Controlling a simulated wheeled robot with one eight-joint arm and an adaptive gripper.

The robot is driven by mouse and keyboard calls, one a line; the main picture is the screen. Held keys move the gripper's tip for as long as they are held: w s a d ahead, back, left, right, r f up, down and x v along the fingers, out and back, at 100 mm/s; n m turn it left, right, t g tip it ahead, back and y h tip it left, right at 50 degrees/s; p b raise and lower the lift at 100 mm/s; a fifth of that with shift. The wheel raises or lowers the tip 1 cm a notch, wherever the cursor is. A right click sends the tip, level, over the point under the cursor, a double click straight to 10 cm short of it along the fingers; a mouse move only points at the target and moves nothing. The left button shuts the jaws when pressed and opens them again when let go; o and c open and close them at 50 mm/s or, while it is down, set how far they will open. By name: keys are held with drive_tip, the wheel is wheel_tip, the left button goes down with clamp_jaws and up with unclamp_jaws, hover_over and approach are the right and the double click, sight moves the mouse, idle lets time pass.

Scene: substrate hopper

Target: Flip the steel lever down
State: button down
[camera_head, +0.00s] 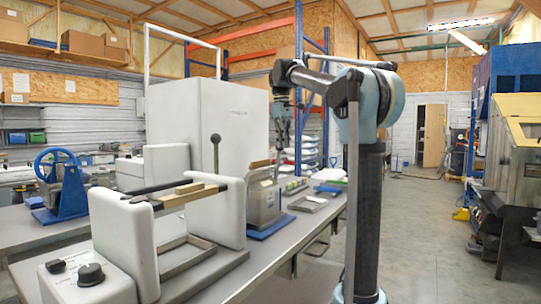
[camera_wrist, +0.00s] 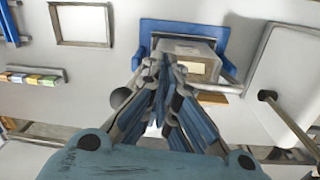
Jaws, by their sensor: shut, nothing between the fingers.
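An upright lever (camera_head: 216,158) with a dark ball knob stands behind the white panel in the head view; its foot is hidden. A grey ball (camera_wrist: 120,97) shows left of my fingers in the wrist view. I cannot tell whether it is the same knob. A grey metal box (camera_head: 264,205) stands on a blue base, and it shows beyond my fingertips in the wrist view (camera_wrist: 185,47). My gripper (camera_head: 281,150) points down above this box, well right of the lever in the head view. Its fingers (camera_wrist: 167,62) are together and empty.
White panels (camera_head: 222,215) with a dark bar and wooden piece stand on the bench nearer the head camera. A tall white cabinet (camera_head: 205,115) is behind. An empty tray (camera_head: 307,204) and small coloured boxes (camera_wrist: 32,79) lie past the metal box.

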drive_tip(key=w+a+r+n, duration=0.4)
drive_tip(key=w+a+r, duration=0.1)
drive_tip(key=w+a, duration=0.5)
drive_tip(key=shift+a+r+g+h, duration=0.15)
drive_tip(key=shift+r+g+h, duration=0.1)
drive_tip(key=shift+g+h, duration=0.05)
drive_tip(key=s+d+f, duration=0.1)
drive_tip(key=d+f, duration=0.4)
drive_tip(key=f, duration=0.5)
drive_tip(key=shift+s+f, duration=0.25)
drive_tip(key=shift+s, duration=0.05)
